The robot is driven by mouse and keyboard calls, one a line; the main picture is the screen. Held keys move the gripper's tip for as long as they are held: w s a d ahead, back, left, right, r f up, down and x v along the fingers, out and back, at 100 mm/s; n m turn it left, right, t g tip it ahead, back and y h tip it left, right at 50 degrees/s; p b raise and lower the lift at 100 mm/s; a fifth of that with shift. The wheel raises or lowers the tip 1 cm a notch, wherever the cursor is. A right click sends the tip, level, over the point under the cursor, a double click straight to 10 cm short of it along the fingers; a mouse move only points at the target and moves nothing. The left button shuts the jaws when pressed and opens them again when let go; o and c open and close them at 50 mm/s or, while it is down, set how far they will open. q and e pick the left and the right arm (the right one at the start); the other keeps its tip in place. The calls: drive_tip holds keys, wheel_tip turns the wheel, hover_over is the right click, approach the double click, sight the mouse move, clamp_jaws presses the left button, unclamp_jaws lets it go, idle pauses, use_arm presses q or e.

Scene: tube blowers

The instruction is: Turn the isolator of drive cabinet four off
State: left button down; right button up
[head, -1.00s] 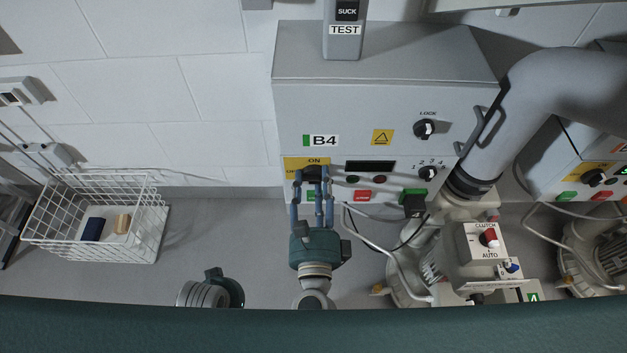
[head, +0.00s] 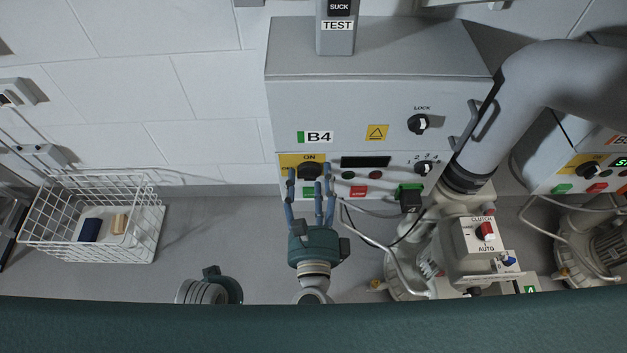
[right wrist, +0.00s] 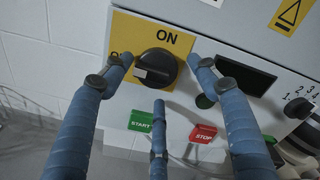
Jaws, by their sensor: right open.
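The drive cabinet labelled B4 (head: 345,100) stands in the middle of the head view. Its isolator is a black rotary knob on a yellow ON/OFF plate (head: 290,160), low on the left of the front. In the right wrist view the knob (right wrist: 160,66) has its bar nearly level, with its pale-marked end at the left, the OFF side. A finger partly hides the OFF lettering. My right gripper (head: 311,178) is open and empty, its fingers spread in front of the knob. Part of my left gripper (head: 222,284) shows at bottom left; its fingers are hidden.
Green START (right wrist: 141,121) and red STOP (right wrist: 203,133) buttons sit below the plate. The cabinet's display (head: 366,162) is dark. A LOCK knob (head: 418,124) is at upper right. A large grey pipe (head: 540,85) and a blower with cables stand right. A wire basket (head: 95,235) is left.

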drive_tip(key=s, duration=1.2)
drive_tip(key=shift+w+f, duration=0.1)
